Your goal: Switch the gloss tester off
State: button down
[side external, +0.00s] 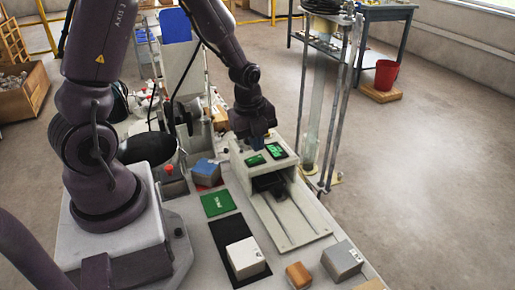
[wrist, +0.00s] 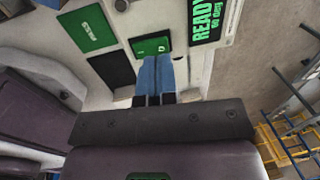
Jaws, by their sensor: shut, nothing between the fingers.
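The gloss tester (side external: 295,215) is a pale box with a dark opening and a long bed in front. Its top carries a lit green display (side external: 277,151), which reads READY 60 deg in the wrist view (wrist: 207,20). Beside it is a small green switch plate (side external: 255,160), also in the wrist view (wrist: 151,45). My gripper (side external: 259,139) is over the back of the tester's top. In the wrist view its blue fingers (wrist: 158,60) are together and empty, with tips at the switch plate's edge. I cannot tell whether they touch it. The fingers hide part of the top.
A green pad (side external: 216,204) and a black mat (side external: 222,233) bearing a white block (side external: 245,257) lie left of the tester. A brown block (side external: 299,275) and grey block (side external: 342,260) are in front. A tall glass column (side external: 319,95) stands behind, right of my gripper.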

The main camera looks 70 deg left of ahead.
aim_at(255, 160)
jog(key=shift+w+f, duration=0.15)
jog(key=shift+f, duration=1)
jog(key=shift+w+f+g, duration=0.15)
jog(key=shift+f+g, duration=0.15)
jog(key=shift+s, duration=0.2)
jog(key=shift+s+r, duration=0.1)
jog(key=shift+s, duration=0.65)
jog(key=shift+r, duration=0.1)
